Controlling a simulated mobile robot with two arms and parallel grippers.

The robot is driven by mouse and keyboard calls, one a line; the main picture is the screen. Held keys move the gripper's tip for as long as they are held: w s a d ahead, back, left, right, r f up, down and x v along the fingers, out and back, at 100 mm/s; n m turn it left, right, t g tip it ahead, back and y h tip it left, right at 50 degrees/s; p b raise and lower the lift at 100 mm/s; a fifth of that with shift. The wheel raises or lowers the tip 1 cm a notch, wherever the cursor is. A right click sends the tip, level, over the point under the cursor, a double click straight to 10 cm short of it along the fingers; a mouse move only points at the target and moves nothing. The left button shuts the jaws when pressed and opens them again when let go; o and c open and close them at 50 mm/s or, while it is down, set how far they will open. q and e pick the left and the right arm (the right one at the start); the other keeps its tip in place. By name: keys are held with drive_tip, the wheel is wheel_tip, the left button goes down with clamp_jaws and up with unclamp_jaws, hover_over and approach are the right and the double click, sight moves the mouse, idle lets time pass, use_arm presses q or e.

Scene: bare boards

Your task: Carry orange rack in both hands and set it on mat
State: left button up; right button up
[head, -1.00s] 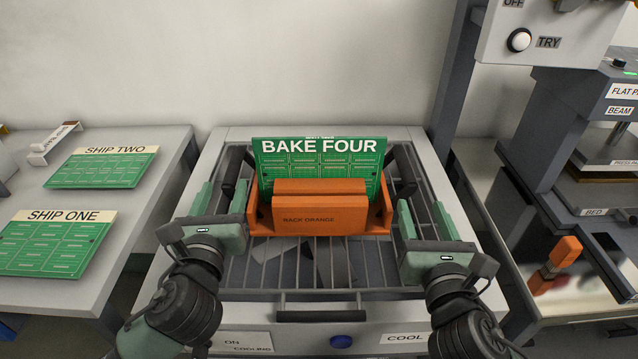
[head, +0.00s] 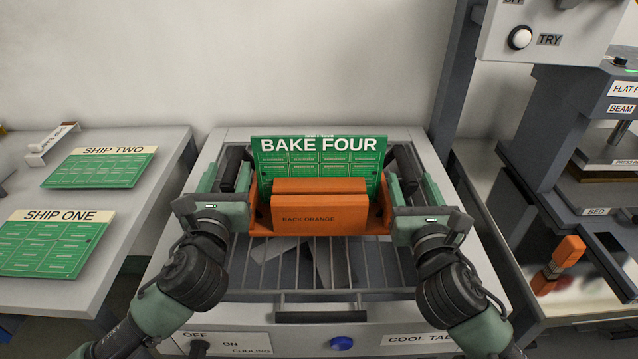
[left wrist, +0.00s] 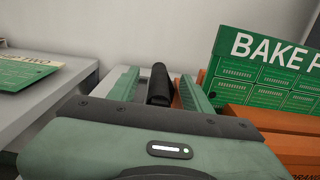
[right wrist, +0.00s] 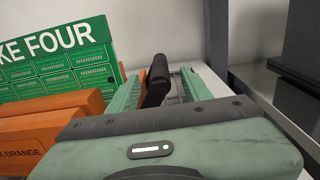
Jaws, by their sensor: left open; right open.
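The orange rack (head: 320,214), marked RACK ORANGE, sits on a wire-grid cooling table and holds an upright green BAKE FOUR panel (head: 318,165). A black handle shows at each end: the left handle (left wrist: 159,85) and the right handle (right wrist: 157,80). My left gripper (head: 225,180) is open at the rack's left end, its fingers on either side of the left handle. My right gripper (head: 413,182) is open at the right end, its fingers on either side of the right handle. I cannot make out a mat in these views.
The cooling table (head: 310,318) has a blue button and labels in front. A side table (head: 60,297) at left carries SHIP ONE (head: 48,243) and SHIP TWO (head: 100,168) panels. A grey post (head: 458,80) and a press (head: 570,130) stand at right.

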sight(231, 162)
use_arm(q)
drive_tip(key=w, duration=0.3)
drive_tip(key=shift+w, duration=0.2)
use_arm(e)
drive_tip(key=w, duration=0.5)
drive_tip(key=shift+w+a, duration=0.1)
drive_tip(key=shift+w, duration=0.05)
use_arm(q)
clamp_jaws()
use_arm(e)
clamp_jaws()
use_arm(q)
drive_tip(key=shift+a, duration=0.1)
